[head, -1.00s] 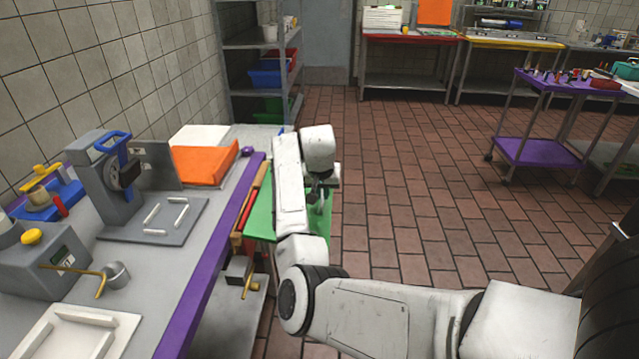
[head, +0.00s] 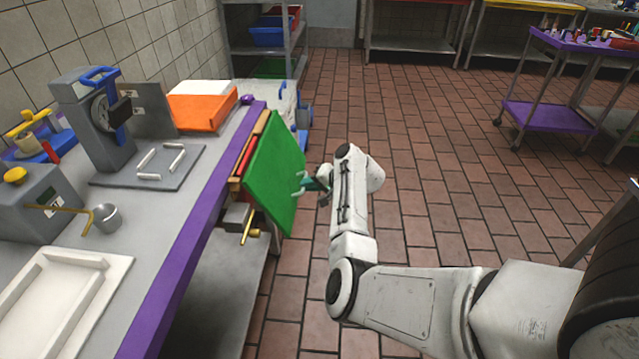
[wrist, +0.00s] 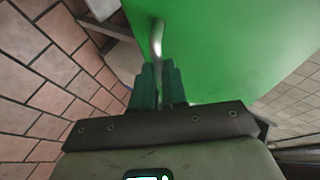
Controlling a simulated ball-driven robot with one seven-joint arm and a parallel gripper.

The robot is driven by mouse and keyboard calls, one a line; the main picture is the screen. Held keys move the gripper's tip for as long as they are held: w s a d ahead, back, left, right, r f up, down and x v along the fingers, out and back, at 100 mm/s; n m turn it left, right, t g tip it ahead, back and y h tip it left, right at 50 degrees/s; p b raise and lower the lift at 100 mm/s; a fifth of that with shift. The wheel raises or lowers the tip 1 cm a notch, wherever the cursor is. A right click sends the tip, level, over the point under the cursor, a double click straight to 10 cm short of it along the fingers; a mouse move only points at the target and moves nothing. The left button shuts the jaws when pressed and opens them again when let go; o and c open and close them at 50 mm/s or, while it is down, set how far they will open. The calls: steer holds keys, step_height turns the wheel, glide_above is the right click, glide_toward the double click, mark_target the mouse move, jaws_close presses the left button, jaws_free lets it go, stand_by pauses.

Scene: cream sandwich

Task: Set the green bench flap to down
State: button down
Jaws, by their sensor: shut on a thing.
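The green bench flap (head: 272,172) hangs from the bench's right edge. It is tilted steeply, with its free edge out to the right and its face toward my arm. My gripper (head: 308,184) is at the flap's outer edge. In the wrist view the green flap (wrist: 235,50) fills the upper right, and my gripper's teal fingers (wrist: 158,82) are shut on a pale metal handle (wrist: 157,40) on the flap. The inner ends of the fingers are partly hidden by the gripper body.
The grey bench (head: 165,215) with a purple edge runs along the left. A bracket with a yellow lever (head: 250,232) sits below the flap. A purple trolley (head: 545,118) stands at the back right. The tiled floor right of the flap is clear.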

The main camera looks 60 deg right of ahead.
mark_target(295, 198)
steer(key=w+f+t+b, duration=0.1)
steer(key=b, duration=0.1)
steer(key=w+a+f+t+b, duration=0.1)
steer(key=w+f+b, duration=0.1)
steer(key=w+a+f+m+t+b, duration=0.1)
steer(key=w+f+b, duration=0.1)
steer(key=shift+w+a+y, duration=0.1)
steer(key=shift+y, duration=0.3)
steer(key=shift+w+a+f+b, duration=0.25)
steer(key=shift+w+a+b, duration=0.05)
steer(key=shift+w+b, duration=0.3)
steer(key=c, duration=1.2)
jaws_free()
steer(key=shift+w, duration=0.15)
steer(key=shift+o, duration=0.2)
steer(key=shift+r, duration=0.1)
steer(key=shift+s+r, duration=0.2)
steer(key=shift+s, duration=0.3)
steer(key=p+v, duration=0.2)
steer(key=v, duration=0.7)
steer(key=shift+s+f, duration=0.15)
steer(key=shift+s, duration=0.25)
